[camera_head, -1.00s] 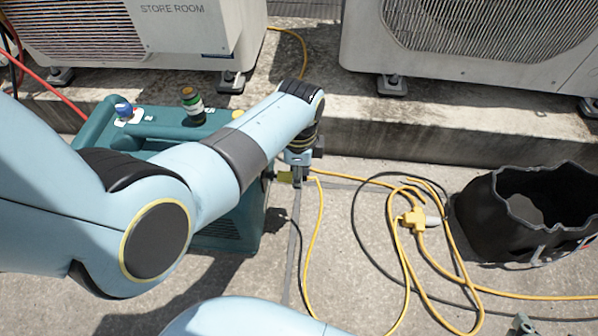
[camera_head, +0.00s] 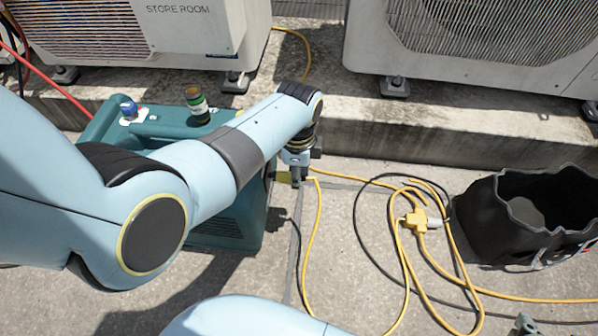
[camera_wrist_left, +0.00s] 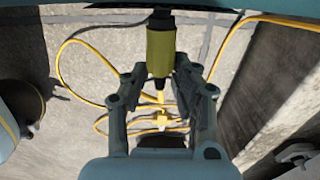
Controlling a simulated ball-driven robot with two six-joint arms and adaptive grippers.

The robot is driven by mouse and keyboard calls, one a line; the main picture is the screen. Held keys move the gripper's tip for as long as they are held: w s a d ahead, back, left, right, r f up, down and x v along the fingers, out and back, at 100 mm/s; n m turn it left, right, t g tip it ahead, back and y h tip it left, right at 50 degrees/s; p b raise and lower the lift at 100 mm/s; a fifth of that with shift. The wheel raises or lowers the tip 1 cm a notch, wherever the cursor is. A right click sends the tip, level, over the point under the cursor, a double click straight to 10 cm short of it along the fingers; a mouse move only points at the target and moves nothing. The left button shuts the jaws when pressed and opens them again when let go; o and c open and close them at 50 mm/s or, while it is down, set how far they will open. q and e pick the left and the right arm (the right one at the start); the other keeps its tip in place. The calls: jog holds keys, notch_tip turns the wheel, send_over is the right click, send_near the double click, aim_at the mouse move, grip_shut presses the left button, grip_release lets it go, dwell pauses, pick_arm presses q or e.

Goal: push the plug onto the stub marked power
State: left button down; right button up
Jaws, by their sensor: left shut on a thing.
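My left gripper (camera_head: 300,174) is low beside the right end of the teal machine (camera_head: 226,228). In the left wrist view its fingers (camera_wrist_left: 160,76) are shut on the yellow plug (camera_wrist_left: 159,52), whose yellow cable trails toward the ground. The plug's far end meets a dark round piece (camera_wrist_left: 161,19) by the machine's teal edge; I cannot tell how far it is seated. In the head view only a bit of the plug (camera_head: 284,177) shows. The power marking is not visible. A small part of what seems to be my right gripper (camera_head: 525,324) shows at the bottom right.
A yellow cable with a yellow connector (camera_head: 414,221) lies looped on the concrete. A black open bag (camera_head: 480,225) stands at right. Condenser units (camera_head: 470,45) stand on a concrete ledge (camera_head: 440,140) behind.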

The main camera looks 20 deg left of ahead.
pick_arm(q)
jog(key=shift+a, duration=0.1)
jog(key=c, duration=1)
grip_release()
